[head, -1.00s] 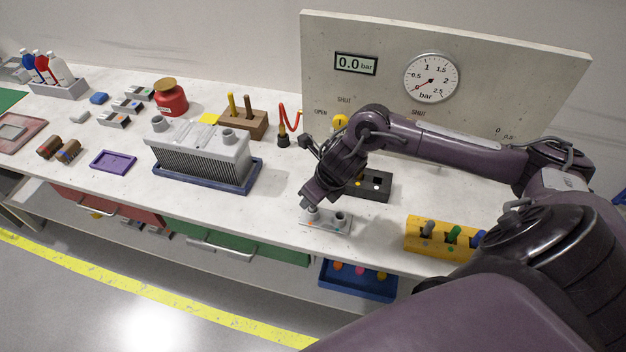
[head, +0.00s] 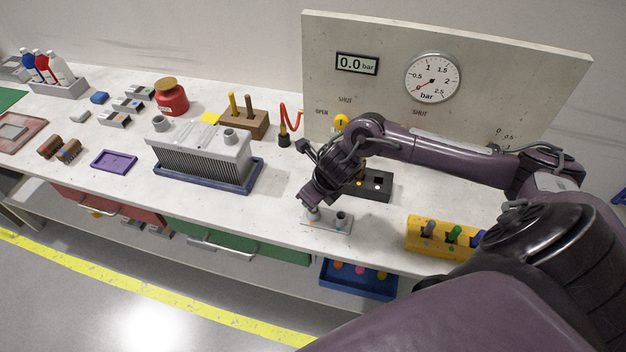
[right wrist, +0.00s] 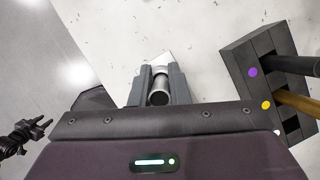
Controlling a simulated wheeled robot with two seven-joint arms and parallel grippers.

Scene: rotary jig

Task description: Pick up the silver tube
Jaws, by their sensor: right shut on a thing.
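The silver tube (right wrist: 158,97) is a hollow metallic cylinder. In the right wrist view its open round end faces the camera, between the two grey fingers of my right gripper (right wrist: 158,85), which is shut on it. In the head view my right gripper (head: 313,207) points down over the left end of a small grey plate (head: 328,229), and the tube (head: 313,215) shows just beneath it. I cannot tell whether the tube touches the plate. A dark pronged shape, apparently my left gripper (right wrist: 38,128), is small at the left edge of the right wrist view.
A second short cylinder (head: 341,218) stands on the plate's right end. A black block (head: 375,186) is behind, close to my right gripper. A yellow rack (head: 420,246) stands to the right. A finned grey unit (head: 200,160) stands left. The counter between is clear.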

